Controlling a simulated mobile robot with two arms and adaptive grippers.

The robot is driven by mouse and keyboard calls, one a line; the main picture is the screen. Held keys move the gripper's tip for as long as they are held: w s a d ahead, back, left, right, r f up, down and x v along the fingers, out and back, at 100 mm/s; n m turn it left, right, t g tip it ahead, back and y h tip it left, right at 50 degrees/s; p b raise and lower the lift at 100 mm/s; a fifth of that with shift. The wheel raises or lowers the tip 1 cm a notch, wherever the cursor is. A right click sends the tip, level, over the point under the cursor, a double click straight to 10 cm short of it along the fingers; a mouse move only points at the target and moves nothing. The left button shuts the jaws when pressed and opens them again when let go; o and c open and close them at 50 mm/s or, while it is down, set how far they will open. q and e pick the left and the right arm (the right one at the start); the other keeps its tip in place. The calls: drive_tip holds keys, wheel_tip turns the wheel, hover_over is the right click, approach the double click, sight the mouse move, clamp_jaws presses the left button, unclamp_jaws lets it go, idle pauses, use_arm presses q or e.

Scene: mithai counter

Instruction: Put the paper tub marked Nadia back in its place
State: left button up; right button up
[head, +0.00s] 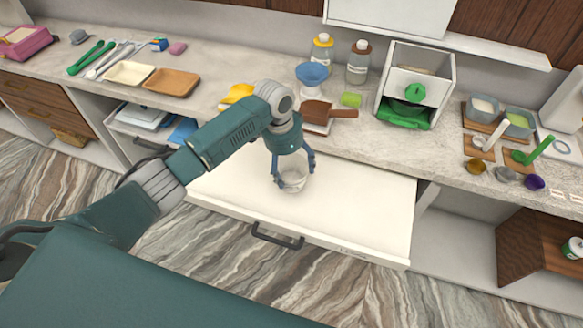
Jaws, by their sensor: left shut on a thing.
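A small whitish tub (293,185) is in the middle of the head view, inside or just above the open white drawer (375,205). I cannot tell whether it touches the drawer floor. No name can be read on it. My left gripper (292,178) reaches down from above and is shut on the tub, with its fingers on either side of the tub's wall. The fingers and wrist hide part of the tub's rim. The rest of the drawer looks bare. My right gripper is not in view.
The drawer sticks out below the counter, with a dark handle (277,238) at its front. A brown scoop (325,110), a blue funnel bowl (312,75) and a white box with a green drawer (404,112) stand behind. A wooden box (530,250) lies at lower right.

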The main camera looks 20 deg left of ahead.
use_arm(q)
drive_tip(key=shift+s+f+b, duration=0.1)
drive_tip(key=shift+f+b, duration=0.3)
drive_tip(key=shift+f, duration=0.75)
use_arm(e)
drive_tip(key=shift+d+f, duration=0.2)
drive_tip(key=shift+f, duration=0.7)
use_arm(q)
drive_tip(key=o, duration=1.3)
drive_tip(key=shift+o, duration=0.2)
drive_tip(key=shift+r, duration=0.1)
wheel_tip(320, 180, up, 12)
drive_tip(key=a, duration=0.1)
drive_tip(key=shift+s+a, duration=0.25)
drive_tip(key=shift+s, duration=0.15)
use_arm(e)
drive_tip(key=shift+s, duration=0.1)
